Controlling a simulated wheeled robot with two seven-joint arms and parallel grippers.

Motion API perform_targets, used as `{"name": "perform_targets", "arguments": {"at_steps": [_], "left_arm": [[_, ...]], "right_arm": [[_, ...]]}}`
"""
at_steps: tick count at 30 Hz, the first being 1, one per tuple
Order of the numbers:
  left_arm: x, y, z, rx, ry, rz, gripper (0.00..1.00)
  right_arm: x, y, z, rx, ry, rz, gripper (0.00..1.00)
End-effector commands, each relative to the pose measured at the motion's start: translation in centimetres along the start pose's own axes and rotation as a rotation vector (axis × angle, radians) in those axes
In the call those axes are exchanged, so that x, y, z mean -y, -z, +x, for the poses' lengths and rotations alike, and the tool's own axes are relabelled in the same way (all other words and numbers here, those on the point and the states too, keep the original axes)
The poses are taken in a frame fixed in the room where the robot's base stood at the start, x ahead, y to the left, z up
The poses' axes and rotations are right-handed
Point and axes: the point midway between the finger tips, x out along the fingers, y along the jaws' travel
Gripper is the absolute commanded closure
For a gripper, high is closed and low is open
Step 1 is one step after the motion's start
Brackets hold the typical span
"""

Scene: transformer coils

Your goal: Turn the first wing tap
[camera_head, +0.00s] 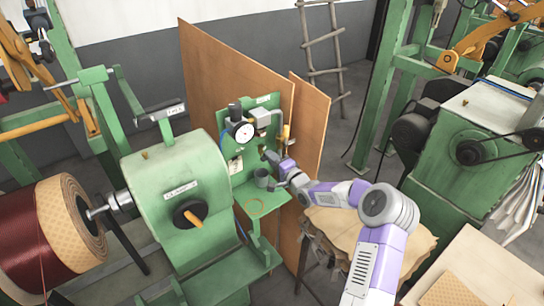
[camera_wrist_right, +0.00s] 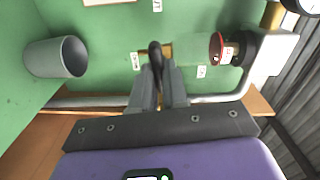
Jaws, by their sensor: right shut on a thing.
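The green panel (camera_head: 238,152) stands upright behind the coil machine and carries a gauge and small fittings. My right gripper (camera_head: 274,163) reaches in from the right and is close against this panel. In the right wrist view, the two grey fingers (camera_wrist_right: 158,85) are nearly together on a dark wing tap (camera_wrist_right: 154,50), which has brass-coloured fitting behind it on the green panel. The fingers hide the lower part of the tap. In the head view the gripper hides the tap. My left gripper is not in view.
A grey cup (camera_wrist_right: 57,57) sits left of the fingers, also visible in the head view (camera_head: 262,178). A red-rimmed black fitting (camera_wrist_right: 232,48) and a pale pipe are to the right. A round gauge (camera_head: 241,130) is above. Brown boards (camera_head: 225,70) stand behind the panel.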

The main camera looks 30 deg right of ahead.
Motion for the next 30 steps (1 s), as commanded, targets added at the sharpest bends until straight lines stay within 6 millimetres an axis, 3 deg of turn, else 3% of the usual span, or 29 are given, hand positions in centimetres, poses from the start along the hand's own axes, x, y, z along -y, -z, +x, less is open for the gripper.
{"name": "perform_targets", "arguments": {"at_steps": [9,26,27,30], "left_arm": [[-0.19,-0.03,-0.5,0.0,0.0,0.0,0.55],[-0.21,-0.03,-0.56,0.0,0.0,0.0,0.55],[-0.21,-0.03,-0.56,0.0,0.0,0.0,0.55],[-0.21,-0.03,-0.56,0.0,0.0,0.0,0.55]], "right_arm": [[-0.14,-0.05,-0.01,0.001,-0.002,0.126,1.0],[-0.2,-0.08,-0.01,0.001,-0.003,0.154,1.0],[-0.2,-0.08,-0.01,0.001,-0.003,0.154,0.82],[-0.19,-0.07,-0.01,0.001,-0.002,0.153,0.66]]}}
